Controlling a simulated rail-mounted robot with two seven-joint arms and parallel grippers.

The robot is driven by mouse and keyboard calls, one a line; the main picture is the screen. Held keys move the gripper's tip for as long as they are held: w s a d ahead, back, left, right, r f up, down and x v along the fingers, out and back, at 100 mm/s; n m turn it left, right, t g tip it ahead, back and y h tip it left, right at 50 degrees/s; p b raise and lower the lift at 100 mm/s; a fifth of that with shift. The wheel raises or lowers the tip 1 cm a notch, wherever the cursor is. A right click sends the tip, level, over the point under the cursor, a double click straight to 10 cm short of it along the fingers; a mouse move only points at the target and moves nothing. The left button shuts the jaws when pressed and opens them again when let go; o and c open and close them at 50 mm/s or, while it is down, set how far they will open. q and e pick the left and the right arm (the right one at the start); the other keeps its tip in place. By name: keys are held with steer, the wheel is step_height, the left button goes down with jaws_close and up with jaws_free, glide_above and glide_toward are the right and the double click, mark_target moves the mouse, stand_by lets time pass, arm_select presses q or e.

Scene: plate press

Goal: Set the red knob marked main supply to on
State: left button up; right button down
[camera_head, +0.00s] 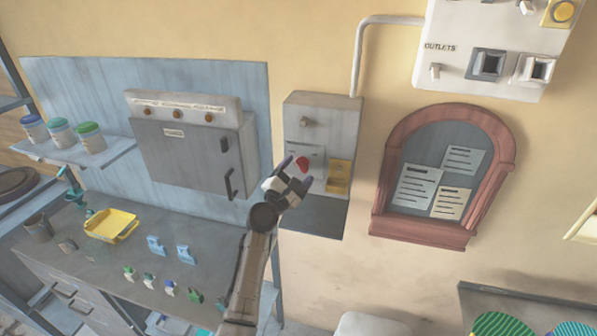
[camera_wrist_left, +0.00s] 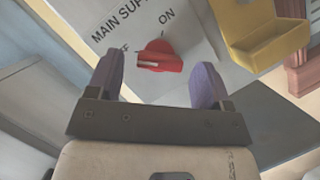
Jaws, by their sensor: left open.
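The red knob (camera_wrist_left: 160,56) sits on a grey plate lettered "MAIN SUPPLY" (camera_wrist_left: 122,24) in the left wrist view. "ON" is printed above the knob, and a partly hidden label ending in "F" is at its left. The knob's pale mark points left, toward that label. In the head view the knob (camera_head: 302,164) shows on the grey wall box (camera_head: 322,108). My left gripper (camera_head: 294,174) is in front of the box at the knob. Its two purple fingers (camera_wrist_left: 164,82) are open, one on each side of the knob's lower part, and hold nothing. Contact with the plate cannot be told.
A yellow holder (camera_head: 339,178) is right of the knob. A grey cabinet (camera_head: 190,150) with a handle stands to the left. A workbench (camera_head: 110,270) with a yellow tray (camera_head: 111,226) is below. A framed notice board (camera_head: 386,180) hangs to the right.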

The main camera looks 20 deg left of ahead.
arm_select(q)
steer(key=shift+w+r, duration=0.15)
steer(key=shift+w, duration=0.4)
steer(key=shift+c, duration=0.4)
steer(key=c, duration=0.8)
steer(key=shift+c, duration=0.2)
